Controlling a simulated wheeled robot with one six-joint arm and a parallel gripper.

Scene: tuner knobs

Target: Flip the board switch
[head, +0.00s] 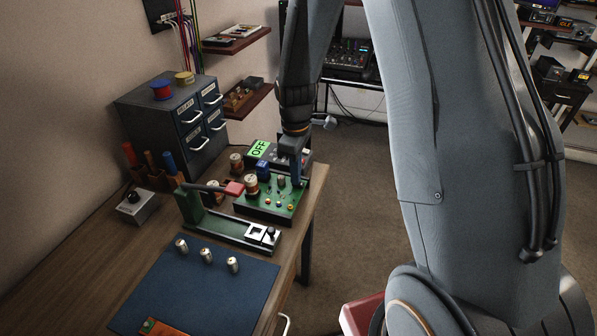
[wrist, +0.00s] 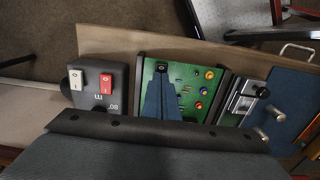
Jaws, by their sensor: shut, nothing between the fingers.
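The green circuit board (head: 262,208) lies on the bench with coils, knobs and a blue block on it. In the wrist view the board (wrist: 188,74) has coloured round parts on its right side. A small dark switch with a white mark (wrist: 161,68) is at its top edge, just beyond my blue fingertips. My gripper (wrist: 159,80) is shut and empty, pointing at that switch; I cannot tell whether it touches. In the head view my gripper (head: 297,182) is over the board's back right part, and the switch is hidden.
A green OFF display (head: 259,149) stands behind the board. A grey box with a white and a red rocker (wrist: 106,82) is beside it. A green lever fixture (head: 225,229) and blue mat (head: 190,285) are in front. Drawers (head: 180,115) stand at back left.

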